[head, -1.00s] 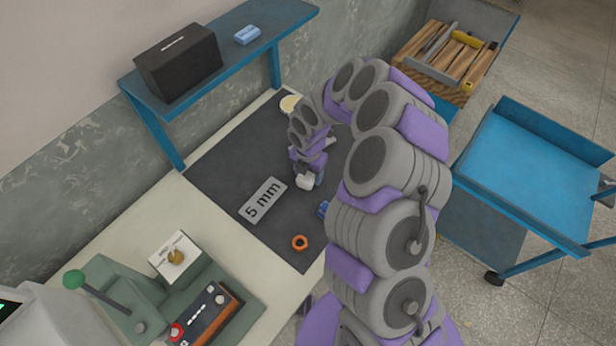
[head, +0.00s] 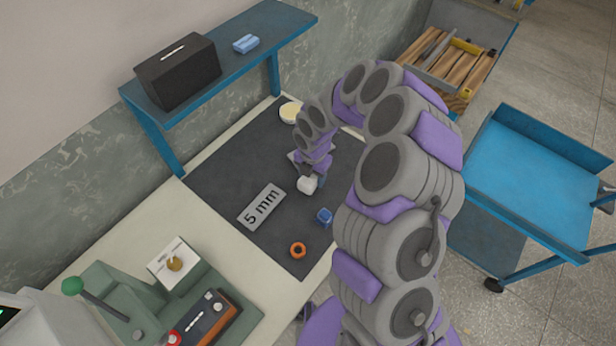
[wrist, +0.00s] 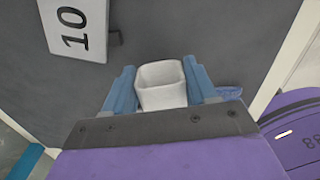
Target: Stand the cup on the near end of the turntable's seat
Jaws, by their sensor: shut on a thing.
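A small white square-mouthed cup (wrist: 162,97) sits between the blue fingers of my gripper (wrist: 160,84) in the wrist view, its open mouth showing. My gripper is shut on it. In the head view the cup (head: 307,184) shows just below my gripper (head: 308,176), over the dark mat. I cannot tell whether its base touches the mat. I cannot make out for certain which thing is the turntable or its seat. A green device (head: 120,275) with a lever stands at lower left, beside a white square plate (head: 163,270) bearing a brass knob.
A blue shelf (head: 225,66) stands behind. A blue cart (head: 530,170) is at right.

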